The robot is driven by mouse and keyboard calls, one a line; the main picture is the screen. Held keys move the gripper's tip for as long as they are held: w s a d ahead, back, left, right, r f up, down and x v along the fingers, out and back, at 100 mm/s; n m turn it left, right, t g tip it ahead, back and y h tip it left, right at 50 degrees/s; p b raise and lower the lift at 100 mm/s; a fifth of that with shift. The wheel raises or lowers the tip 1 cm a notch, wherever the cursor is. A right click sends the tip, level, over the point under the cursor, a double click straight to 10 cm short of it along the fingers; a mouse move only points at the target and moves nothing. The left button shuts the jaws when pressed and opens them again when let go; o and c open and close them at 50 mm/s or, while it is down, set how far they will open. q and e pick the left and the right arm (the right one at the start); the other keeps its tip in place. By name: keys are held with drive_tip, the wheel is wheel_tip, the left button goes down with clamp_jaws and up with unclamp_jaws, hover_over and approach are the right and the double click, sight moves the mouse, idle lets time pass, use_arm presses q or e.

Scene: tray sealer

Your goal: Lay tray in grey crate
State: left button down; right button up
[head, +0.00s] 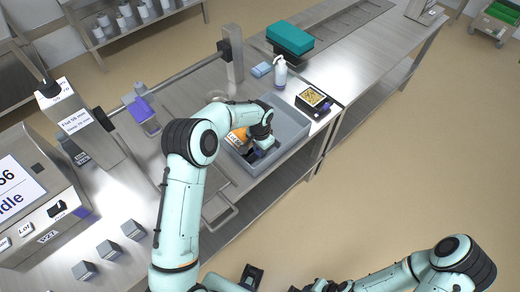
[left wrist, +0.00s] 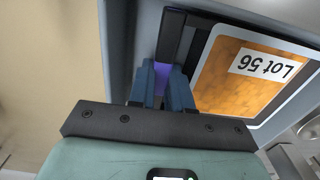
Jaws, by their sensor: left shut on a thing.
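The grey crate (head: 290,118) stands on the steel counter near its front edge. A black-rimmed tray with an orange film and a "Lot 56" label (left wrist: 243,82) is inside the crate's outline; the head view shows part of its orange top (head: 238,137). My left gripper (head: 262,150) reaches down into the crate. In the left wrist view its blue fingers (left wrist: 163,85) are shut on the tray's edge, with a purple patch between them. My arm hides part of the tray, and I cannot tell whether it touches the crate floor.
Behind the crate are a black-rimmed tray with yellow contents (head: 313,98), a white bottle (head: 280,72), a blue cloth (head: 261,70) and a teal-topped box (head: 290,37). The sealer (head: 35,195) and grey blocks (head: 110,250) are at left. Open floor lies right.

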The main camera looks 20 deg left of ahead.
use_arm(q)
drive_tip(key=c, duration=1)
unclamp_jaws()
drive_tip(key=c, duration=0.3)
